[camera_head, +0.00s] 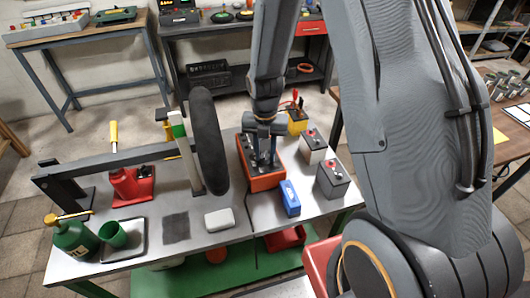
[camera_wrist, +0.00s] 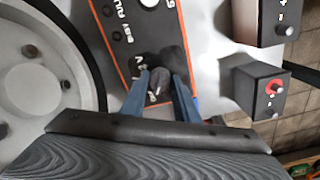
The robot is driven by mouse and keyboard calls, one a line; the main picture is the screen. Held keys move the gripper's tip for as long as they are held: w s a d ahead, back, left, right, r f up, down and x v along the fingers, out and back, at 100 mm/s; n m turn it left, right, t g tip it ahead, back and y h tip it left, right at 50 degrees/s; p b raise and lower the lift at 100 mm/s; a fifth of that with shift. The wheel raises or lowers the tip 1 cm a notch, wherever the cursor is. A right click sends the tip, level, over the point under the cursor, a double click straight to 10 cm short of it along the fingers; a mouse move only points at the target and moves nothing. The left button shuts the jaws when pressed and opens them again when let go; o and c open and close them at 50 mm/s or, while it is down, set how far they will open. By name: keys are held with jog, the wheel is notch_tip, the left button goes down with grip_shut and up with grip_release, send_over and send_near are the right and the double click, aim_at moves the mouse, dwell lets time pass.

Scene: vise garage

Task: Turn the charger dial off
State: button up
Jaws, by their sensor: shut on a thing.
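The charger (camera_head: 264,183) is an orange box with a dark top panel, standing on the metal bench. Its dark panel with white lettering and an orange edge fills the upper middle of the wrist view (camera_wrist: 133,32). My gripper (camera_head: 263,160) reaches down onto the panel from above. In the wrist view, the two bluish fingers of my gripper (camera_wrist: 160,92) are closed on either side of the dark dial (camera_wrist: 158,78). The dial is partly covered by the fingers, and its pointer setting cannot be read.
A dark tyre (camera_head: 208,140) stands just left of the charger. A blue box (camera_head: 290,198) and grey batteries (camera_head: 332,180) stand to the right, with a yellow battery (camera_head: 297,122) behind. A white box (camera_head: 219,219) lies in front. The bench's front middle is fairly clear.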

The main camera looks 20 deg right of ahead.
aim_at(265, 154)
jog(key=shift+w+r, duration=0.1)
dwell(0.3)
jog(key=o, duration=1.1)
jog(key=shift+c, duration=0.2)
jog(key=shift+r+b, duration=0.85)
jog(key=shift+r, duration=3)
